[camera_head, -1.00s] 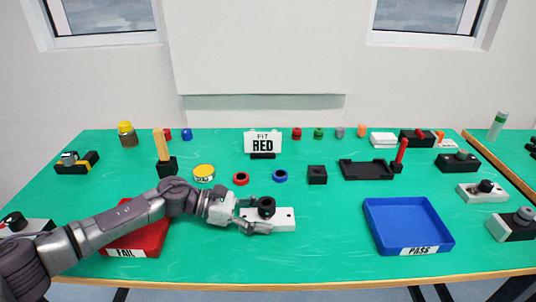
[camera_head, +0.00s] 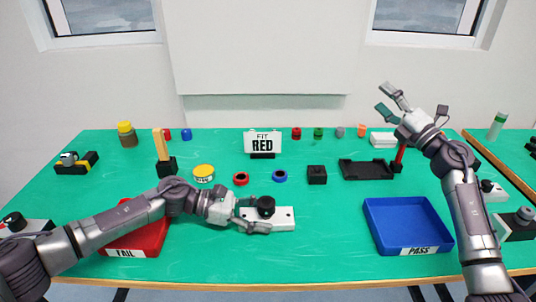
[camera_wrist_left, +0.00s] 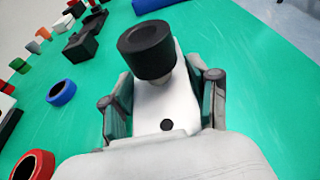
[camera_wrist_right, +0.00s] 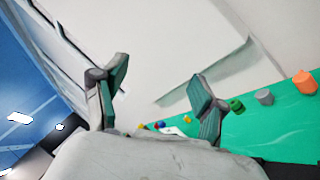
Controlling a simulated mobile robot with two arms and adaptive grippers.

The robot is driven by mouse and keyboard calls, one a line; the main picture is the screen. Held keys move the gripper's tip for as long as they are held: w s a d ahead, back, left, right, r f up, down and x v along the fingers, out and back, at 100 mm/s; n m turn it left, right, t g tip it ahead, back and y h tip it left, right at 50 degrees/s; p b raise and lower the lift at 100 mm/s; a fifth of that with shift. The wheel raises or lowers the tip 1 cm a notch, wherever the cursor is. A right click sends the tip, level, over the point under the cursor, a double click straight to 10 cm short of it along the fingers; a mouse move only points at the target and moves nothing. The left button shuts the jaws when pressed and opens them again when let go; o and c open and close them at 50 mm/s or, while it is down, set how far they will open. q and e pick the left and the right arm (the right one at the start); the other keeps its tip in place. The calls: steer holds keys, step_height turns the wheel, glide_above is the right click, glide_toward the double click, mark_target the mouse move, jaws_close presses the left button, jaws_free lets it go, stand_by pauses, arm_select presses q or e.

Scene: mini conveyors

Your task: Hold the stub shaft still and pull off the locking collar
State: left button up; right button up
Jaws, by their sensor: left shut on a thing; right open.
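The black locking collar (camera_head: 266,203) sits on the stub shaft, which stands upright from a white base block (camera_head: 285,219) on the green table. In the left wrist view the collar (camera_wrist_left: 146,48) rises above the white block (camera_wrist_left: 165,105), with a short pale piece of shaft showing under it. My left gripper (camera_head: 262,217) is shut on the white base block, one finger on each side, below the collar. My right gripper (camera_head: 412,102) is open and empty, raised over the back right of the table. Its spread fingers (camera_wrist_right: 160,80) show in the right wrist view.
A blue PASS tray (camera_head: 413,247) is at right, beside my right forearm. A red ring (camera_head: 241,179), a blue ring (camera_head: 280,176) and a black block (camera_head: 317,175) lie behind the shaft. The table between base and PASS tray is clear.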

steer(key=s+a+r+n+g+y, duration=0.15)
steer(key=s+a+n+g, duration=0.25)
steer(key=a+n+g, duration=0.8)
steer(key=s+a+n+g+y, duration=0.2)
steer(key=s+a+n+g, duration=0.3)
steer(key=a, duration=1.3)
arm_select(q)
steer(key=shift+a, duration=0.1)
arm_select(e)
steer(key=n+g+h, duration=0.2)
steer(key=n+h, duration=1)
steer(key=h, duration=0.3)
glide_toward(268, 201)
step_height(268, 201, down, 9)
steer(key=shift+s+d+f, duration=0.1)
steer(key=shift+d+f, duration=0.05)
steer(key=shift+f, duration=0.05)
